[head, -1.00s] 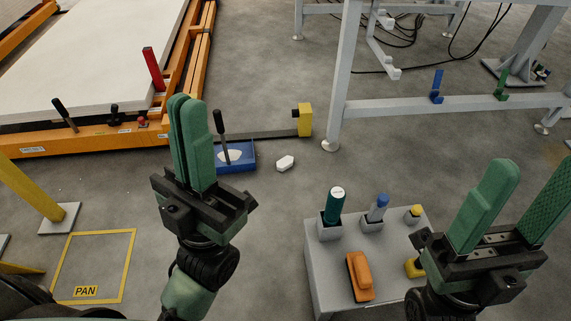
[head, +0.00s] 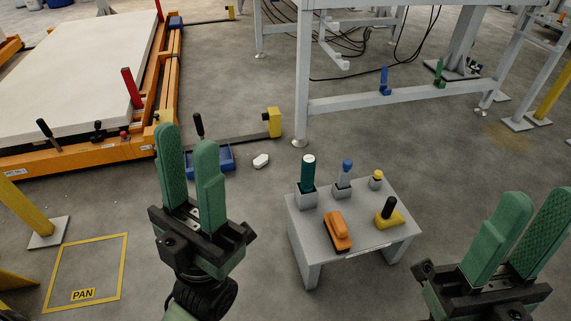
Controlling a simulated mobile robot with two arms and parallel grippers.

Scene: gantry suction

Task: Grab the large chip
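A white chip (head: 261,160) lies on the grey floor just right of the blue dustpan (head: 226,157). My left gripper (head: 186,138) is in front of the dustpan in the picture, left of the chip and apart from it. Its two green fingers stand apart with nothing between them, and they hide part of the dustpan. My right gripper (head: 539,197) is at the lower right, open and empty, far from the chip.
A small grey table (head: 375,215) holds a teal bottle (head: 308,172), an orange brush (head: 337,230) and a yellow tool (head: 388,215). An orange-framed platform (head: 85,154) is at left. A yellow-ended bar (head: 272,122) lies behind the chip. Floor around the chip is clear.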

